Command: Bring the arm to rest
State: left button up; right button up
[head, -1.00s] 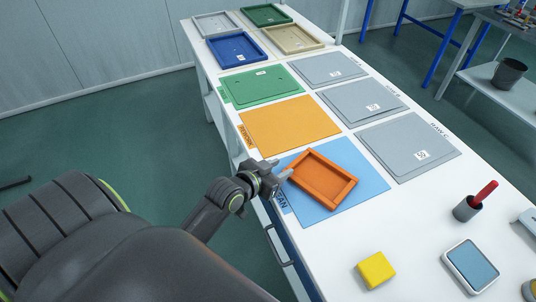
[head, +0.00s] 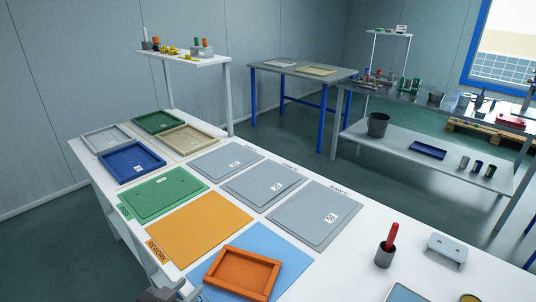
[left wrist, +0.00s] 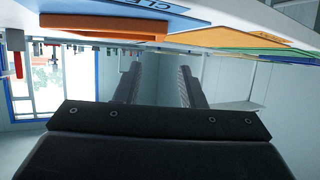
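My left gripper (head: 172,291) shows only in part at the bottom edge of the head view, just off the table's near edge and left of the orange tray (head: 233,285). In the left wrist view its two dark fingers (left wrist: 160,75) stand apart with nothing between them. The orange tray lies on the blue mat (head: 285,245) and appears apart from the gripper. It also shows edge-on in the left wrist view (left wrist: 95,32). My right gripper is in neither view.
The white table (head: 335,270) carries an orange mat (head: 200,226), a green panel (head: 163,194), several grey panels (head: 316,212) and several trays at the far end. A grey cup with a red handle (head: 386,249) stands at the right. Open floor lies left of the table.

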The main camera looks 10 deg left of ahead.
pick_arm(q)
jog(key=s+a+f+n+g+y, duration=0.1)
jog(key=s+f+g+y, duration=0.3)
jog(key=s, duration=0.6)
jog(key=s+a+f+n+g, duration=0.1)
jog(key=s+f+g, duration=0.1)
jog(key=s+g, duration=0.65)
notch_tip(320, 180, down, 25)
jog(key=s+a+t, duration=0.2)
jog(key=s+d+f+g+h, duration=0.1)
jog(key=s+f, duration=1.3)
jog(key=f, duration=0.2)
jog(key=shift+s+d, duration=0.25)
jog(key=shift+s, duration=0.05)
jog(key=shift+g, duration=0.25)
